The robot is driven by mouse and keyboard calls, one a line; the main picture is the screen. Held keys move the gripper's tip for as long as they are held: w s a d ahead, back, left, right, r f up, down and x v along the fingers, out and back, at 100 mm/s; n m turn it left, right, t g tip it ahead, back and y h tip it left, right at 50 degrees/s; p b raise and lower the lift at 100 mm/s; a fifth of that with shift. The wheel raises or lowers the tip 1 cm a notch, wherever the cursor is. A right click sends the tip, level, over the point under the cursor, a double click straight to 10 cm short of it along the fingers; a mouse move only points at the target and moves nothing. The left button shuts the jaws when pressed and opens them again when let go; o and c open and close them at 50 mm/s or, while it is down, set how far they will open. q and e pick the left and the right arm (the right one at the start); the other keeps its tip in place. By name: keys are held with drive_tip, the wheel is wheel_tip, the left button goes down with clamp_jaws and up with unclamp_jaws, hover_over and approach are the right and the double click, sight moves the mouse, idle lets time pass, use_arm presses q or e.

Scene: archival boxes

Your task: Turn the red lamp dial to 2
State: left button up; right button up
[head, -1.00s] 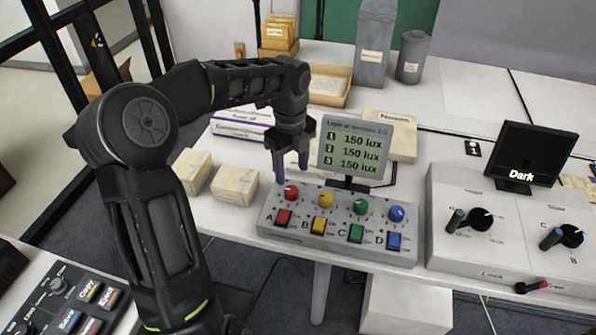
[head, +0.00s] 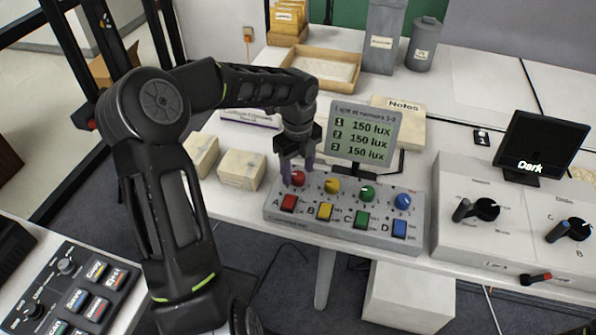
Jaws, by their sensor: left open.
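The red dial (head: 298,178) is a round knob at the left end of the top row on the grey control box (head: 340,237). Yellow (head: 332,186), green (head: 367,193) and blue (head: 403,201) dials stand to its right. My left gripper (head: 298,180) points down with its fingers apart, one on each side of the red dial. I cannot tell whether the fingers touch it, and its pointer mark is too small to read. The screen (head: 364,133) behind the box reads 150 lux on lines 1, 2 and 3. My right gripper is not in view.
Two cream boxes (head: 242,169) stand left of the control box. A dark display reading "Dark" (head: 541,145) and more knobs (head: 487,209) are at the right.

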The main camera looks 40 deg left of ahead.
use_arm(q)
drive_tip(key=shift+f, duration=0.45)
drive_tip(key=shift+c, duration=0.3)
clamp_jaws()
